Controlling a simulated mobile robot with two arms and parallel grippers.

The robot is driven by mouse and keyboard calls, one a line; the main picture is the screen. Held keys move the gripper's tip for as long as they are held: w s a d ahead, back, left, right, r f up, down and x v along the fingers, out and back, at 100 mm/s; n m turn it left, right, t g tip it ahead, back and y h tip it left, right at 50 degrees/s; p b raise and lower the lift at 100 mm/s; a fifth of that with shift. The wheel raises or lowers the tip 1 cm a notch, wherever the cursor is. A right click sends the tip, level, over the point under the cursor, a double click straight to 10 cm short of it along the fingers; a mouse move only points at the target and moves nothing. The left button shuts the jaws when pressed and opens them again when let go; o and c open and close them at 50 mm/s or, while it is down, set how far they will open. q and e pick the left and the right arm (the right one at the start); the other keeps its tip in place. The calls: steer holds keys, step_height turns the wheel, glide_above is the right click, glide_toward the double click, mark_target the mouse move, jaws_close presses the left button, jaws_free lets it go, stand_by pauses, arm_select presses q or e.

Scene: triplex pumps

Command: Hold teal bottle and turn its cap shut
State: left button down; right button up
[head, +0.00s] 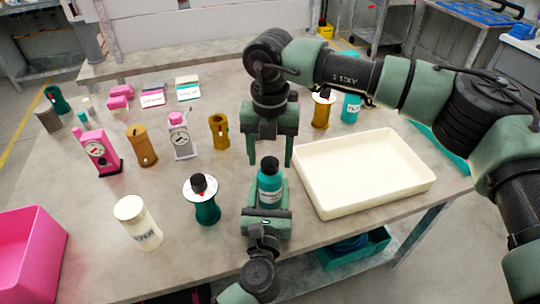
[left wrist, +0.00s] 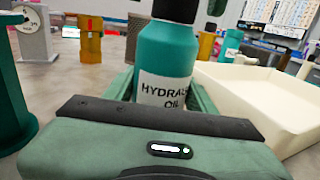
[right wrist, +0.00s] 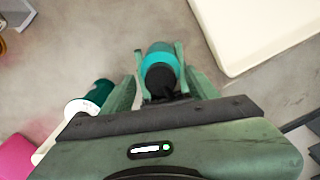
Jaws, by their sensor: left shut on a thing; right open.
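The teal bottle (head: 270,190) stands upright near the front of the table, with its black cap (head: 269,164) on top. Its label reads "HYDRAULIC OIL", partly cut, in the left wrist view (left wrist: 165,65). My left gripper (head: 267,192) is shut on the bottle's body from the front. My right gripper (head: 270,160) points down, open and empty, above and slightly behind the cap. In the right wrist view the cap (right wrist: 160,78) shows below my right gripper's spread fingers, apart from them. Whether the cap's thread is tight cannot be seen.
A cream tray (head: 375,200) stands close on the right. A dark green pump part with a white disc (head: 205,208) and a white bottle (head: 138,222) stand on the left. Pink, brown and grey pump parts stand farther back. Another teal bottle (head: 350,108) is behind the tray.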

mark_target(270, 160)
step_height(270, 160, up, 11)
steer(key=shift+r, duration=0.2)
stand_by(0.4)
arm_select(q)
steer(key=shift+c, duration=2.1)
jaws_free()
